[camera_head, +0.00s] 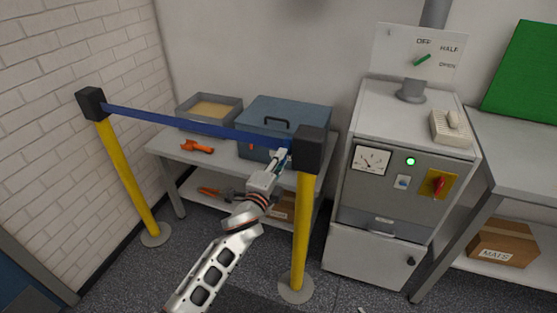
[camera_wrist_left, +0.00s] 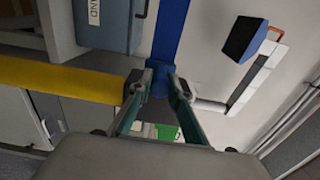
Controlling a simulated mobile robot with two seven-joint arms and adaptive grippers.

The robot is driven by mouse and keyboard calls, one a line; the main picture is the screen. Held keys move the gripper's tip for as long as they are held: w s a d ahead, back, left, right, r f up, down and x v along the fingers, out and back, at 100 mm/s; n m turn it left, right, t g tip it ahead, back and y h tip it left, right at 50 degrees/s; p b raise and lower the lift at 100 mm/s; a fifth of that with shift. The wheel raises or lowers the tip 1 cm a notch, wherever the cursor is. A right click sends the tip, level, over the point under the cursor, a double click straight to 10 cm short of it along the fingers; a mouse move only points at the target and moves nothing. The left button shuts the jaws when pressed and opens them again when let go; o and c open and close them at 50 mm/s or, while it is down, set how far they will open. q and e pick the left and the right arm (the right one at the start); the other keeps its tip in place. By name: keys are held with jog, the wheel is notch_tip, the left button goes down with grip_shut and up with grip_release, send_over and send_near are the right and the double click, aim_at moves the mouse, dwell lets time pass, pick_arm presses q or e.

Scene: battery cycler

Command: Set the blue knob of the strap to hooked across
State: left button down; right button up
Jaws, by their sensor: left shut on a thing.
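The blue strap (camera_head: 185,122) runs from the black head (camera_head: 91,103) of the left yellow post to beside the black head (camera_head: 310,149) of the right yellow post. It also shows in the left wrist view (camera_wrist_left: 170,35). My left gripper (camera_head: 281,158) is at the strap's right end, just left of the right post's head. In the left wrist view its fingers (camera_wrist_left: 160,84) are shut on the blue knob (camera_wrist_left: 159,87) at the strap's end. The fingers partly hide the knob, and I cannot tell whether it is latched to the post.
Behind the strap, a bench (camera_head: 170,148) carries a blue case (camera_head: 300,118), a grey tray (camera_head: 186,116) and an orange tool (camera_head: 197,146). A grey cabinet (camera_head: 374,218) with a red switch (camera_head: 438,184) stands right of the right post (camera_head: 302,235).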

pick_arm(q)
jog(key=shift+s+d+f, duration=0.1)
jog(key=shift+d, duration=0.1)
dwell(0.3)
jog(key=c, duration=1.8)
grip_release()
jog(key=shift+d, duration=0.1)
jog(key=shift+c, duration=0.2)
jog(key=v, duration=1.2)
